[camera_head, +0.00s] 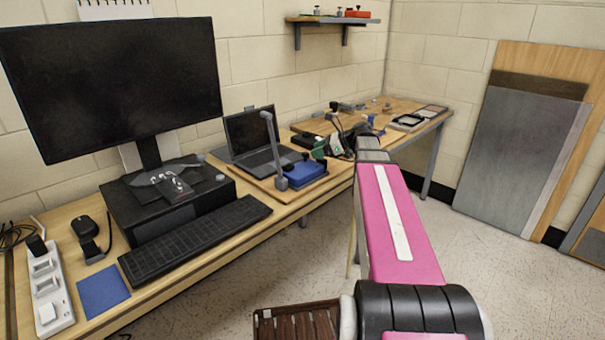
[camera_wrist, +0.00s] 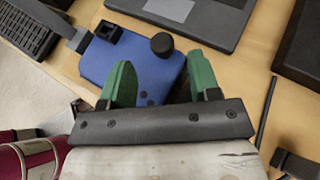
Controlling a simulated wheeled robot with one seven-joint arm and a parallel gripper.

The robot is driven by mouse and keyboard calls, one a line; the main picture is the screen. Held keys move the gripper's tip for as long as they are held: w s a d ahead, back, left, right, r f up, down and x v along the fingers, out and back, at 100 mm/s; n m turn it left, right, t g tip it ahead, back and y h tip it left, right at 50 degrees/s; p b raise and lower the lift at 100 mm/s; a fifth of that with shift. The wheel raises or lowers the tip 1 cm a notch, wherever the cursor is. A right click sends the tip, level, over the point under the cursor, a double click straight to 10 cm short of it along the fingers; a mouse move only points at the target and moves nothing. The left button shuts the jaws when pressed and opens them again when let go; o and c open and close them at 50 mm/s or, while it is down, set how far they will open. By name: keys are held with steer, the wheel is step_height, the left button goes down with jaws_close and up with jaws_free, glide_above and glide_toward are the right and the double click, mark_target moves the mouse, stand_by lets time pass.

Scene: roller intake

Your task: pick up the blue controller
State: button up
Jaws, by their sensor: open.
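The blue controller (camera_head: 306,173) is a blue box on the desk, in front of the open laptop. In the wrist view the blue controller (camera_wrist: 140,70) has a round black knob and a square black part on top. My gripper (camera_wrist: 160,66) is open, its two green fingers apart with the near part of the controller showing between them. In the head view my gripper (camera_head: 328,147) is at the controller's right end. I cannot tell whether the fingers touch it. Nothing is held. My gripper hides part of the controller's near edge in the wrist view.
A grey upright post (camera_head: 274,145) stands close to the controller's left side. The laptop (camera_head: 258,137) is behind it. A black keyboard (camera_head: 195,240) and monitor (camera_head: 115,80) are to the left. Small items crowd the far desk (camera_head: 395,105). Floor is open on the right.

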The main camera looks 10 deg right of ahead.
mark_target(307, 153)
steer(key=shift+x, duration=2.65)
steer(key=shift+w+r, duration=0.1)
steer(key=shift+w, duration=0.05)
jaws_close()
